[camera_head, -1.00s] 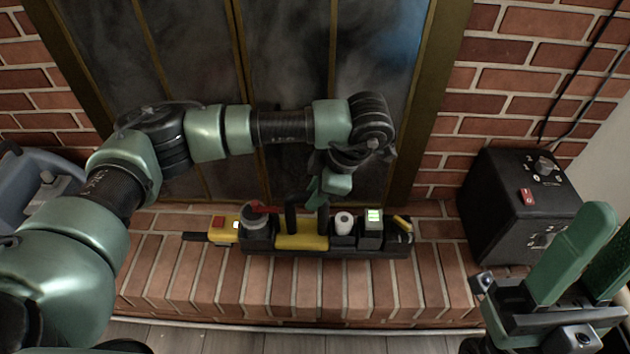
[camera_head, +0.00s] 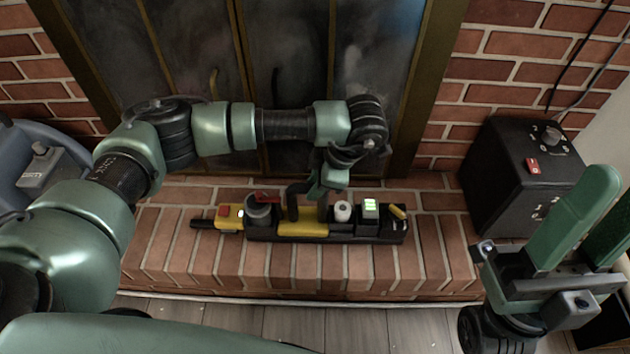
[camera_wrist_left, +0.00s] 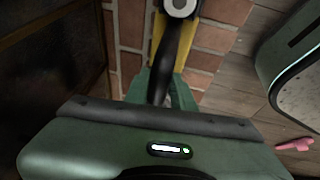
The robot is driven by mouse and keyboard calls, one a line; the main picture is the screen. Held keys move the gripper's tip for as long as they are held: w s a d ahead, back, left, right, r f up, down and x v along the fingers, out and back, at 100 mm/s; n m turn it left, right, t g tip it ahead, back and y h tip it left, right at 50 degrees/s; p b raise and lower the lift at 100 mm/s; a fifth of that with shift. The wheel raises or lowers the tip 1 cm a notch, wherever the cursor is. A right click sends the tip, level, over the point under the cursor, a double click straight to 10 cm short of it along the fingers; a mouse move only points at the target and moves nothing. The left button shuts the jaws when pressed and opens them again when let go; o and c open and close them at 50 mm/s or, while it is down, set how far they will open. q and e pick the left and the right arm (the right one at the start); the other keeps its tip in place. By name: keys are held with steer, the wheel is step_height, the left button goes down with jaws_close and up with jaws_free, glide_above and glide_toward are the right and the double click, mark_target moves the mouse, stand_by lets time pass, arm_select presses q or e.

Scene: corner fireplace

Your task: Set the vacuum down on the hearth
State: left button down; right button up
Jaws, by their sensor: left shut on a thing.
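The vacuum appears to be the long black and yellow device (camera_head: 302,229) over the brick hearth (camera_head: 300,268), roughly parallel to its front edge. It carries a grey round part, a red lever, a white knob and a green-lit box. My left gripper (camera_head: 318,198) is above its middle, shut on its upright black handle. In the left wrist view the green fingers (camera_wrist_left: 163,88) close around the dark handle, with yellow body (camera_wrist_left: 202,58) beyond. The underside is hidden, so I cannot tell if it touches the bricks. My right gripper (camera_head: 610,195) is open and empty at the right.
A black box with knobs and a red switch (camera_head: 518,180) stands at the hearth's right end. A blue-grey object (camera_head: 40,165) is at the far left. Glass fireplace doors (camera_head: 290,90) stand behind. Bricks are bare in front of the device.

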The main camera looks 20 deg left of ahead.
arm_select(q)
steer(key=c, duration=1.2)
jaws_free()
steer(key=shift+r, duration=0.1)
